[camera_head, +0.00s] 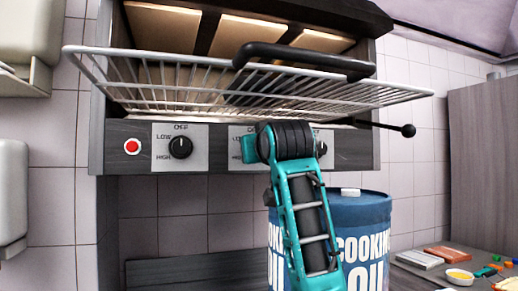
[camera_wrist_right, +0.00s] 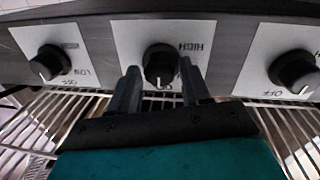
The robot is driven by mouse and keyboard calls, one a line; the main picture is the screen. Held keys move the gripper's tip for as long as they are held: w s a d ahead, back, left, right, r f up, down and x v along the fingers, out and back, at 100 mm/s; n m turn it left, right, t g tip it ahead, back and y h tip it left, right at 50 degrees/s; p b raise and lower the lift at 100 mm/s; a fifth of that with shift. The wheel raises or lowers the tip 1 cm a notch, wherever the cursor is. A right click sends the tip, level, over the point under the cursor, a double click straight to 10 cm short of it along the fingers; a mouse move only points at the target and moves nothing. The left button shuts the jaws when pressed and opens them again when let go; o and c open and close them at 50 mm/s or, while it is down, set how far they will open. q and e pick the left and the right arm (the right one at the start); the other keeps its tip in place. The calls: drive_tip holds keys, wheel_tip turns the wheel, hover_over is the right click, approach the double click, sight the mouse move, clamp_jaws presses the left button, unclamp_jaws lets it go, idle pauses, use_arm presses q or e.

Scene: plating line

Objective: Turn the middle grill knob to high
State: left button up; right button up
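The middle grill knob (camera_wrist_right: 160,64) is a black round knob on a white label plate, seen upside down in the right wrist view. Its white mark points toward the OFF lettering; HIGH is printed at the opposite side of the plate. My right gripper (camera_wrist_right: 157,70) has one finger on each side of this knob, with thin gaps showing, so it looks open around it. Whether the fingers touch the knob is hard to tell. In the head view my right arm hides the middle knob, and part of its label plate (camera_head: 238,150) shows. My left gripper is not in view.
Another knob (camera_head: 180,147) sits left and one (camera_head: 320,148) right of the middle. A red button (camera_head: 132,146) is at the panel's left end. A wire grill rack (camera_head: 180,75) with a black handle (camera_head: 300,56) juts out above. A blue cooking oil drum (camera_head: 362,212) stands below.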

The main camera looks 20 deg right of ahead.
drive_tip(key=c, duration=0.7)
drive_tip(key=shift+n, duration=0.3)
drive_tip(key=shift+d+f+n+t+y+p, duration=0.15)
drive_tip(key=shift+n+y+p, duration=0.35)
drive_tip(key=shift+n, duration=3.7)
drive_tip(key=shift+d+r+n+t+y+p, duration=0.1)
drive_tip(key=shift+n+t+y+p, duration=0.3)
drive_tip(key=shift+n, duration=3.8)
drive_tip(key=shift+d+f+n+t+y+p, duration=0.1)
drive_tip(key=shift+n+y+p, duration=0.5)
drive_tip(key=shift+n, duration=3.6)
drive_tip(key=shift+n+y, duration=0.3)
drive_tip(key=o, duration=1.1)
drive_tip(key=shift+c, duration=0.2)
